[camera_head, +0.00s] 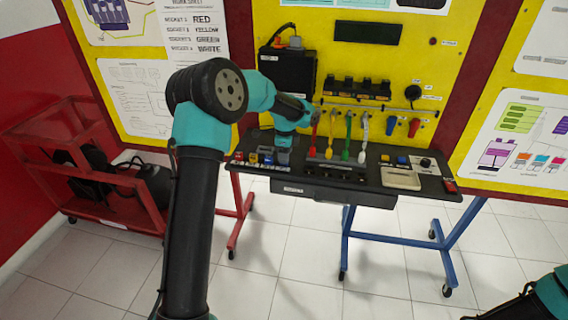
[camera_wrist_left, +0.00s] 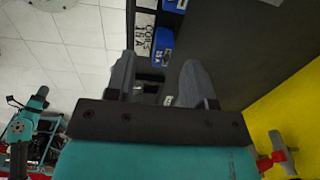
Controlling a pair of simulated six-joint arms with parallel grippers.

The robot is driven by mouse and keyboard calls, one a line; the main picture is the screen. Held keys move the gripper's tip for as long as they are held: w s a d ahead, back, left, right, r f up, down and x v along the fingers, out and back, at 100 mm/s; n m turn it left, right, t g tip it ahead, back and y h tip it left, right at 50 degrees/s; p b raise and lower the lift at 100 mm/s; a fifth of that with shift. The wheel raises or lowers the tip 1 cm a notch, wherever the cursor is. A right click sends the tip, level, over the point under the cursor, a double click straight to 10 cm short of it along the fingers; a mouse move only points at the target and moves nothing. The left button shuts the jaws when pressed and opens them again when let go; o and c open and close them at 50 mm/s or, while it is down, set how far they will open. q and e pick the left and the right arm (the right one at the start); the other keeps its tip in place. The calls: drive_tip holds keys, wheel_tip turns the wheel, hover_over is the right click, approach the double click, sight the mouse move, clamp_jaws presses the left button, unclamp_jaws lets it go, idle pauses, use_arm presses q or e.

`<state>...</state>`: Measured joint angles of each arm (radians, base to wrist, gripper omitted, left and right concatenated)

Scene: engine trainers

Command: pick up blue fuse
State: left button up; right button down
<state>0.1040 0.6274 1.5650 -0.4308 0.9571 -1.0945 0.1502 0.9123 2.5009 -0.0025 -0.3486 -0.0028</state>
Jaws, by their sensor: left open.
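A second blue piece (camera_wrist_left: 173,4) is partly cut off at the top edge. My left gripper (camera_wrist_left: 158,80) is open, with a dark fitting between its fingers. In the head view, my left gripper (camera_head: 284,154) points down over the left part of the black bench, beside a row of small coloured fuses. One blue fuse (camera_head: 268,159) shows just left of the gripper. My right gripper cannot be made out.
The black bench top (camera_head: 440,185) also carries a beige box (camera_head: 401,179) and a red switch (camera_head: 450,186). Red, yellow, green and white leads hang from the yellow panel (camera_head: 420,60) behind. A red cart (camera_head: 90,170) stands left. The floor in front is clear.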

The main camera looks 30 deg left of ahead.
use_arm(q)
wheel_tip(320, 180, down, 3)
drive_tip(key=shift+f, duration=0.15)
idle(0.4)
clamp_jaws()
